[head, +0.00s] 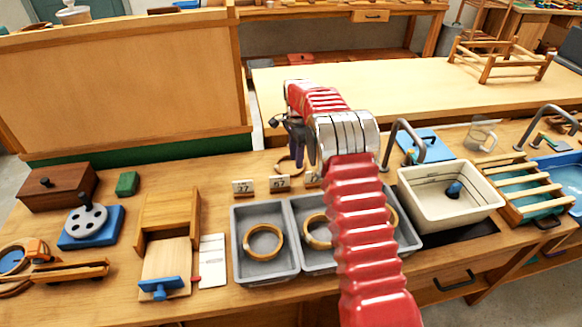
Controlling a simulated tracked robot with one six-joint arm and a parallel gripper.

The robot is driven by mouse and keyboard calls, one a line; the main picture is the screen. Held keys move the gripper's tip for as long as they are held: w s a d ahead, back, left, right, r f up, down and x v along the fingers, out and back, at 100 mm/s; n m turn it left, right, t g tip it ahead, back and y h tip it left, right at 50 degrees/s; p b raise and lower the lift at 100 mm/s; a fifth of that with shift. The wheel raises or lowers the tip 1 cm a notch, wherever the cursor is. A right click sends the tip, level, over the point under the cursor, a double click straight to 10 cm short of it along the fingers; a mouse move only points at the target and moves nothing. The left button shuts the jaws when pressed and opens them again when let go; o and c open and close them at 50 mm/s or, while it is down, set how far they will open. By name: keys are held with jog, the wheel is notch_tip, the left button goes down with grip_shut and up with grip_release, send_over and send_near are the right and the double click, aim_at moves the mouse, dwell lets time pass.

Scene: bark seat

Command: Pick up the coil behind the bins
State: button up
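Three grey bins stand side by side on the workbench. The left bin (237,272) holds a tan coil (264,256); the middle bin (303,268) holds another coil (314,243). The right bin is mostly covered by my red arm, with a bit of a coil (393,215) showing. Behind the bins, part of a brownish coil (284,164) shows on the bench, partly hidden by my gripper. My gripper (298,158) points down just above or beside this coil; I cannot tell whether they touch. Its fingers are dark and seen at an angle, so their opening is unclear.
Small number cards (243,187) stand between the bins and the coil behind them. A cream basin (450,205) is to the right. A wooden box (168,220), a green block (127,184) and a blue-based wheel device (88,222) are to the left.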

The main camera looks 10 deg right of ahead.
aim_at(296, 173)
jog(key=shift+f, duration=0.6)
jog(key=shift+f, duration=0.1)
jog(key=shift+w+f, duration=0.1)
jog(key=shift+f, duration=2.4)
jog(key=shift+c, duration=0.4)
grip_shut()
